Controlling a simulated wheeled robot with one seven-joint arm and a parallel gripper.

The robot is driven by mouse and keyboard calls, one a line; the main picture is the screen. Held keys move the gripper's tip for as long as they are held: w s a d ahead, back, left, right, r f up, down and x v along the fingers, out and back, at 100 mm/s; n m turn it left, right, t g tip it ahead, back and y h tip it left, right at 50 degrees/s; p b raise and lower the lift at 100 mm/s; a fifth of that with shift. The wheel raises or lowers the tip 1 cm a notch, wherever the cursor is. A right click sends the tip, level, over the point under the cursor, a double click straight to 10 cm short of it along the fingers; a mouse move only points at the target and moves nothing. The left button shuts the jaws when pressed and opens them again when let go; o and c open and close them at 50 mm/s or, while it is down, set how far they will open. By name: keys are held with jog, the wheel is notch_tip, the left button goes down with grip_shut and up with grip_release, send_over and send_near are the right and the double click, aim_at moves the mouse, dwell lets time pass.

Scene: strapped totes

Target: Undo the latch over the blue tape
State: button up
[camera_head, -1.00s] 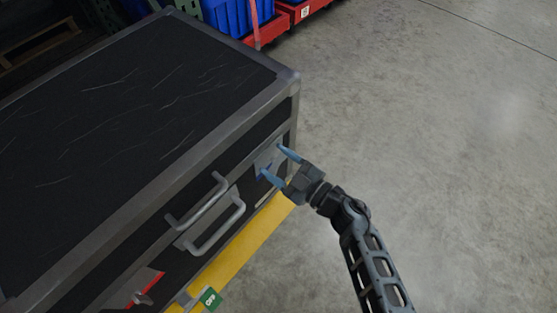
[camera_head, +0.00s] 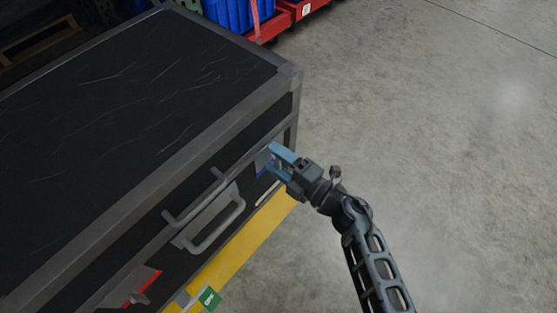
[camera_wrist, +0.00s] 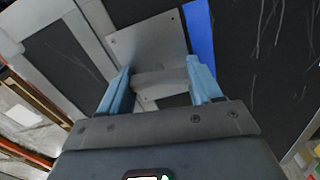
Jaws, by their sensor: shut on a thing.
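The black case (camera_head: 130,110) with grey metal edges has a latch with a grey metal plate (camera_wrist: 148,45) on its front, near the right corner. A strip of blue tape (camera_wrist: 200,32) lies beside the plate in the wrist view; a bit of it (camera_head: 261,171) shows below the fingers in the head view. My gripper (camera_head: 272,158) is at this latch. In the wrist view its blue fingers (camera_wrist: 160,82) are shut on the latch's grey lever (camera_wrist: 160,78), one on each side. The fingers hide part of the latch in the head view.
A double-bar handle (camera_head: 205,215) sticks out of the case front, left of my gripper. Further left is another latch (camera_head: 140,294) over red tape. A yellow strip (camera_head: 232,258) runs low along the front. Open concrete floor (camera_head: 440,150) lies to the right.

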jog(key=shift+f+n, duration=0.15)
jog(key=shift+n, duration=0.65)
jog(key=o, duration=1.1)
jog(key=shift+c, duration=0.2)
jog(key=p+v, duration=0.1)
jog(key=v, duration=0.7)
jog(key=shift+p, duration=0.4)
